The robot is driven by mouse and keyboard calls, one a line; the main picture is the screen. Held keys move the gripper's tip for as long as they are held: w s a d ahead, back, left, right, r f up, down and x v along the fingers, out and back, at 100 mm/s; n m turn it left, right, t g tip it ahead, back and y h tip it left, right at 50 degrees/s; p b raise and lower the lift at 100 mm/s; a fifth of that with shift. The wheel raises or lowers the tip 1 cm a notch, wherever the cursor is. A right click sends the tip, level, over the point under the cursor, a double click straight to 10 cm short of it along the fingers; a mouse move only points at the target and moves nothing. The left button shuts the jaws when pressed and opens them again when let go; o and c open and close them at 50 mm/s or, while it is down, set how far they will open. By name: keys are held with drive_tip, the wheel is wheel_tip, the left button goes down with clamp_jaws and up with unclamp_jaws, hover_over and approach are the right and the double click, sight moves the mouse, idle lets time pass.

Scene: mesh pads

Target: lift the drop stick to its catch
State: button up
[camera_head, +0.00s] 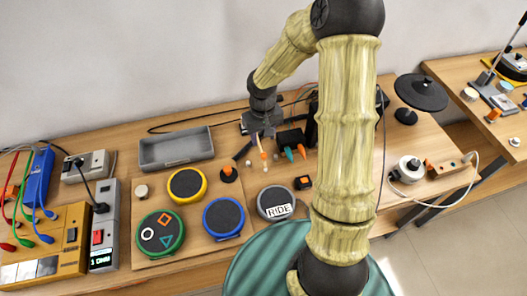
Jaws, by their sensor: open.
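A thin pale stick with an orange part (262,148) shows just below my gripper; it looks like the drop stick, but it is small and I cannot be sure. My gripper (262,134) points down over the back middle of the table and is open. I cannot tell whether its fingers touch the stick. I cannot make out the catch; my arm hides part of the table to the right of the gripper.
Round pads in yellow (187,185), green (160,234), blue (224,218) and grey (276,203) lie in front. A grey tray (176,148) stands back left. A black round pad on a stand (421,92) is at right. Cabled boxes crowd the left end.

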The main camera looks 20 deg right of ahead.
sight(264, 154)
wheel_tip(264, 154, down, 9)
drive_tip(key=shift+f, duration=0.1)
drive_tip(key=shift+d, duration=0.1)
clamp_jaws()
